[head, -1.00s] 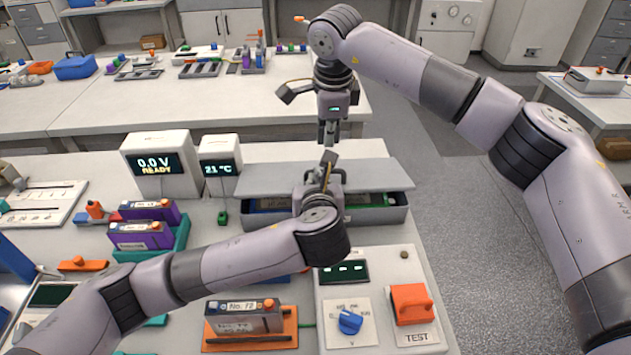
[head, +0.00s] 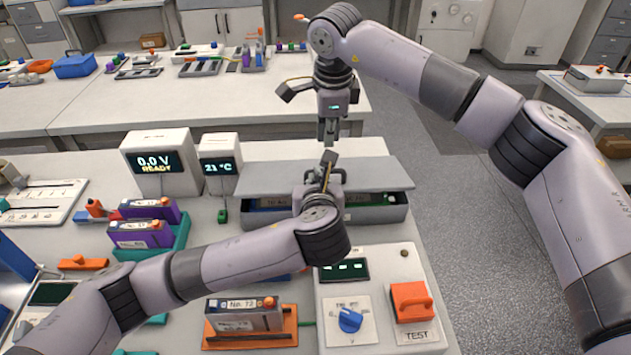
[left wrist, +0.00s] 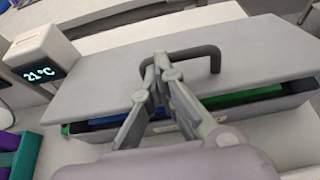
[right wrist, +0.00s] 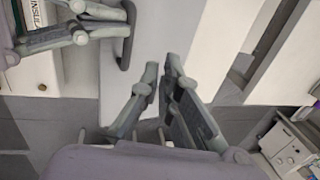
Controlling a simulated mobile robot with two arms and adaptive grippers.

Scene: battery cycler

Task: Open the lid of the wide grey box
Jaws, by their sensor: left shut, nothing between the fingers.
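The wide grey box (head: 382,215) stands at the back right of the near bench. Its flat grey lid (head: 385,172) is tilted slightly up at the front, with a dark gap where blue and green contents show. The lid's dark bar handle (left wrist: 215,58) stands up near its front edge. My left gripper (head: 328,160) is shut and empty at the handle; in the left wrist view its fingertips (left wrist: 158,62) overlap the handle's left end. Whether they touch it I cannot tell. My right gripper (head: 328,138) points down above and behind the handle, its fingertips (right wrist: 162,66) slightly apart and empty.
A voltage display (head: 160,165) and a temperature display (head: 219,165) stand left of the box. A control panel (head: 370,285) with a blue knob and red switch lies in front. Battery holders are at the left. The floor aisle (head: 480,220) is clear at the right.

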